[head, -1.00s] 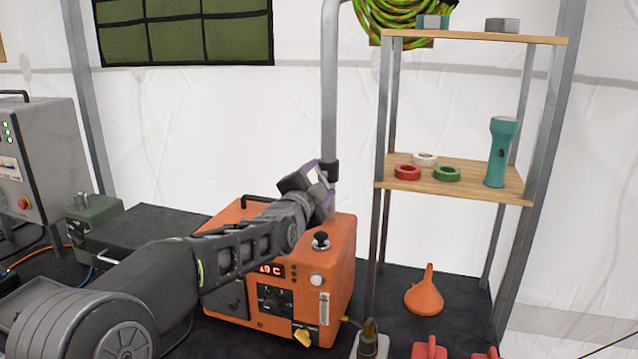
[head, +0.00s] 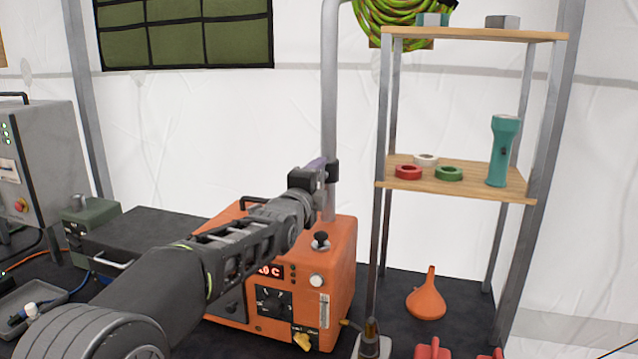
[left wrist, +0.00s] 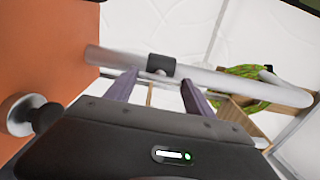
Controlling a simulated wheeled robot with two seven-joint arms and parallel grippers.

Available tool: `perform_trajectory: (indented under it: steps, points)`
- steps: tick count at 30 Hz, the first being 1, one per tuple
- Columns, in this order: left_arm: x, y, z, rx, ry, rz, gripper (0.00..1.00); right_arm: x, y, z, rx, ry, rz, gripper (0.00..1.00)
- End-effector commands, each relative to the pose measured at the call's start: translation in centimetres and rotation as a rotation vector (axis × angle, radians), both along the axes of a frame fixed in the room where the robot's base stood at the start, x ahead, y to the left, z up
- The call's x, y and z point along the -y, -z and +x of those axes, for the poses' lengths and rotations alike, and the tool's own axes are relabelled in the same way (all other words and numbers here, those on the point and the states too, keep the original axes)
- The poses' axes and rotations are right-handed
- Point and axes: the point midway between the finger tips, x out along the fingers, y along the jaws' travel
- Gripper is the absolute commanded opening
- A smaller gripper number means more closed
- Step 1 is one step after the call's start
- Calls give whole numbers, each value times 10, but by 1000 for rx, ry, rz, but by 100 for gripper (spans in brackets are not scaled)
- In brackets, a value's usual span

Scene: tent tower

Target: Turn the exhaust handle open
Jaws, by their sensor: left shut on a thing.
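The exhaust pipe (head: 329,100) rises upright behind the orange heater (head: 340,250) and has a dark collar (head: 333,171) around it. In the left wrist view the pale pipe (left wrist: 215,78) runs across the picture, with its collar (left wrist: 161,66) near the middle. My left gripper (head: 323,167) is at the collar, its purple fingers (left wrist: 160,80) on either side of it in the left wrist view. It is shut on the exhaust handle, which is mostly hidden by the fingers and gripper body. My right gripper is in no view.
A shelf rack stands right of the pipe, with tape rolls (head: 408,172) and a teal flashlight (head: 502,150) on its middle board (head: 470,188). A black knob (head: 320,240) tops the heater. An orange funnel (head: 427,297) stands to the right.

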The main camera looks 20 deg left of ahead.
Motion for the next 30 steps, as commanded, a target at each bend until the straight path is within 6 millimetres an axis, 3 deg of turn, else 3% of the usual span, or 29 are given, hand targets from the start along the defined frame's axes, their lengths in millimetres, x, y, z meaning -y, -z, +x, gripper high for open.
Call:
perform_trajectory:
  steps: [8, 9, 16, 25, 30]
  points:
    - [1, 2, 0, -3, 1, 5, 21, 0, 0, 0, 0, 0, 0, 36]
    - [1, 2, 0, -3, 1, 5, 65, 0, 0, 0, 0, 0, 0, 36]
    - [0, 1, 0, -2, 1, 3, 84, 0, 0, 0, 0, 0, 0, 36]
    - [0, 0, -1, -1, 0, 1, 84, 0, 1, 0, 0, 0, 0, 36]
    - [1, 0, -13, 1, 2, 2, 84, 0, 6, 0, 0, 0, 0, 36]
